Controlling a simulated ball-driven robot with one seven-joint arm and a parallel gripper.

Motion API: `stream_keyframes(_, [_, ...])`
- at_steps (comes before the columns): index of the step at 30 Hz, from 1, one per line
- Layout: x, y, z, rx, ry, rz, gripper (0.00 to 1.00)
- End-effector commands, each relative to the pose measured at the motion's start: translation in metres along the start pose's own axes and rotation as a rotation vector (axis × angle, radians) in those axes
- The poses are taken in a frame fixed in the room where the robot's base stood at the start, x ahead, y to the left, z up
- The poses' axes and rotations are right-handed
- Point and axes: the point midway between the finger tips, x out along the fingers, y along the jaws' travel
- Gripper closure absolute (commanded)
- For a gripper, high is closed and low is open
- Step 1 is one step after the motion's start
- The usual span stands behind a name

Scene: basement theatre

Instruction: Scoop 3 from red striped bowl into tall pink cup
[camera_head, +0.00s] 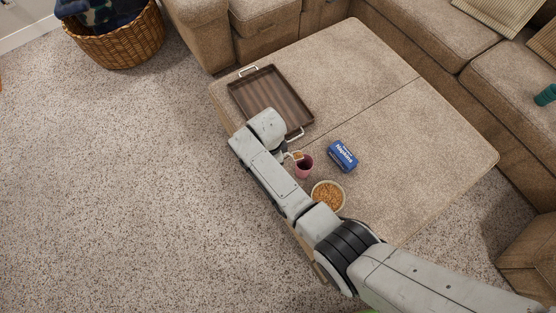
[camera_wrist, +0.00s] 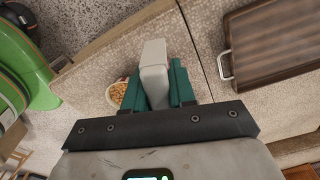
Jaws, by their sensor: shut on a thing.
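The bowl (camera_head: 343,197) sits on the beige ottoman, filled with small golden-brown pieces; its red stripes are hard to make out. It also shows in the wrist view (camera_wrist: 110,101), partly behind a finger. The pink cup (camera_head: 304,172) stands upright just behind the bowl, close to my arm. My gripper (camera_wrist: 154,88) has green fingers shut on a pale grey scoop handle (camera_wrist: 154,58). In the head view the scoop (camera_head: 297,155) shows at the cup's upper left, with orange-brown pieces in it; whether it touches the rim is unclear. My gripper is mostly hidden there.
A brown tray (camera_head: 270,97) with pale handles lies on the ottoman (camera_head: 420,140) beyond my arm. A blue napkin pack (camera_head: 342,156) lies right of the cup. The ottoman's right half is clear. A sofa (camera_head: 440,45) borders the back; a wicker basket (camera_head: 125,45) stands on the carpet.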

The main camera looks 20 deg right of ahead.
Motion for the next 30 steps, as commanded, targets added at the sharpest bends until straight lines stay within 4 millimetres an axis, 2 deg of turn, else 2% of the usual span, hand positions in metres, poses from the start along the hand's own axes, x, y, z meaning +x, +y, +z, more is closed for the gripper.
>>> stream_keyframes(19, [0.034,0.001,-0.01,0.001,-0.039,0.001,1.0])
stream_keyframes(21, [0.026,0.0,-0.014,0.004,-0.072,0.001,1.0])
stream_keyframes(30, [0.017,0.0,-0.026,0.004,-0.25,-0.001,1.0])
